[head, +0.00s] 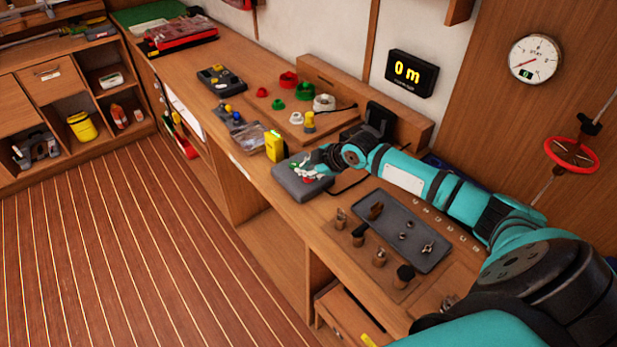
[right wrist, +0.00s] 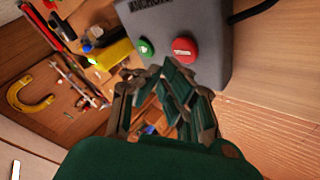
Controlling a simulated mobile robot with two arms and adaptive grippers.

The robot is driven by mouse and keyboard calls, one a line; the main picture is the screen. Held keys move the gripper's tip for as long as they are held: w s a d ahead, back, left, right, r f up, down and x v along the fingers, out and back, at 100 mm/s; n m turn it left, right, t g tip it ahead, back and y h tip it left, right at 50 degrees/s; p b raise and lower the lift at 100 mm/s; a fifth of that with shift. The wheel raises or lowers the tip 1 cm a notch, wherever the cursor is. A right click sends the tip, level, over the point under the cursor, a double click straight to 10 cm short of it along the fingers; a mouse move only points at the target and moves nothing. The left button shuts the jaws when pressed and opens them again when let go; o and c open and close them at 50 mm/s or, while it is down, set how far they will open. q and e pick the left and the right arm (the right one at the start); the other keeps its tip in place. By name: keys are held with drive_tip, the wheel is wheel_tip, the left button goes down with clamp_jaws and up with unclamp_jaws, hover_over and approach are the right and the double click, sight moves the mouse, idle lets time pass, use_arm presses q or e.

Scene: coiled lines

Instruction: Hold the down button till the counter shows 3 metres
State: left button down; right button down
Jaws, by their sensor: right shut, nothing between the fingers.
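The counter (head: 411,73) on the wall reads 0 m in yellow digits. A grey control box (head: 297,189) lies on the bench; the right wrist view shows it (right wrist: 207,15) with a partly readable label, a green button (right wrist: 146,48) and a red button (right wrist: 185,48). I cannot read which button is down. My right gripper (head: 312,167) is over the box, hiding part of its top. In the right wrist view its fingers (right wrist: 168,68) are shut and empty, with tips close to the buttons; contact cannot be told. My left gripper is not in view.
A yellow device (head: 275,146) stands just left of the box. A dark tray (head: 385,222) with metal fittings lies to its right. A dial gauge (head: 535,58) and a red wheel (head: 572,155) are at the right. The floor in front is clear.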

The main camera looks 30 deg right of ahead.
drive_tip(key=shift+f, duration=0.1)
drive_tip(key=shift+f, duration=0.35)
drive_tip(key=shift+f+b, duration=0.4)
drive_tip(key=shift+f, duration=0.15)
idle(7.0)
